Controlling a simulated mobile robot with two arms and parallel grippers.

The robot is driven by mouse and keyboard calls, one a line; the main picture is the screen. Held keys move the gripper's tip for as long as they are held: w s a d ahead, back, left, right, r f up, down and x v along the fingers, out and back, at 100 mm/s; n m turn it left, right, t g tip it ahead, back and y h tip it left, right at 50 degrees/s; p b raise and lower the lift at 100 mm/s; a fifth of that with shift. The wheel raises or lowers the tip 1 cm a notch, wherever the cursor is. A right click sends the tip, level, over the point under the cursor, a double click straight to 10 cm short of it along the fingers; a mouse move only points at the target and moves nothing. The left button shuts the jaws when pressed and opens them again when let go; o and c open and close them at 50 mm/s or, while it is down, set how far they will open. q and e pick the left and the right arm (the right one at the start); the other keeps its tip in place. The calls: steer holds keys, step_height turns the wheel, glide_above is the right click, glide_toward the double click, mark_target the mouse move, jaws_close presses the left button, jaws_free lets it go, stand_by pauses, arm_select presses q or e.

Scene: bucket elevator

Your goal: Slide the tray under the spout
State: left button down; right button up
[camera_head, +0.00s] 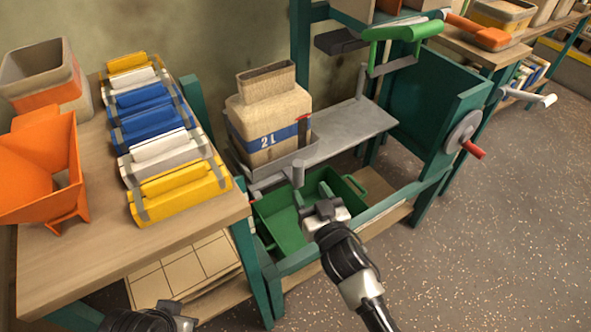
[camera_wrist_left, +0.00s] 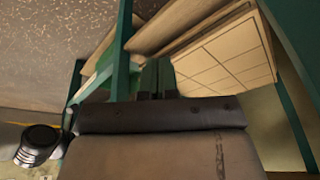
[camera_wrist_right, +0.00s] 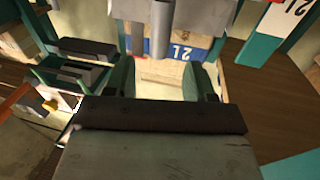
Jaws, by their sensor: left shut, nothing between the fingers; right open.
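A green tray (camera_head: 275,215) with raised walls and a loop handle (camera_head: 355,184) sits low inside the teal frame. My right gripper (camera_head: 322,208) is over its near right part and hides some of it; I cannot tell whether they touch. In the right wrist view its fingers (camera_wrist_right: 165,78) are apart with nothing held. A short grey cylinder (camera_head: 299,174), possibly the spout, hangs above the tray; I cannot tell for certain. My left gripper is at the bottom left of the head view, its tips unclear there. In the left wrist view its fingers (camera_wrist_left: 158,78) are together and empty.
A 2 L container (camera_head: 268,115) stands on a grey shelf (camera_head: 345,132) above the tray. A hand wheel (camera_head: 463,132) with a red knob is on the frame's right. A wooden table (camera_head: 95,250) with colored packs and an orange hopper (camera_head: 40,165) stands left. The right floor is clear.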

mark_target(300, 175)
steer(key=b+x, duration=0.2)
steer(key=x, duration=0.6)
steer(key=shift+w+a+f, duration=0.1)
steer(key=shift+w+a, duration=0.05)
steer(key=shift+w, duration=0.2)
steer(key=shift+w+a, duration=0.2)
steer(key=shift+w, duration=0.4)
arm_select(q)
steer(key=w+d+r+t+h, duration=0.1)
steer(key=w+d+t, duration=0.1)
steer(key=w+t, duration=0.3)
steer(key=shift+w+d+r, duration=0.2)
steer(key=shift+w+r, duration=0.15)
steer(key=shift+w, duration=0.65)
arm_select(e)
jaws_close()
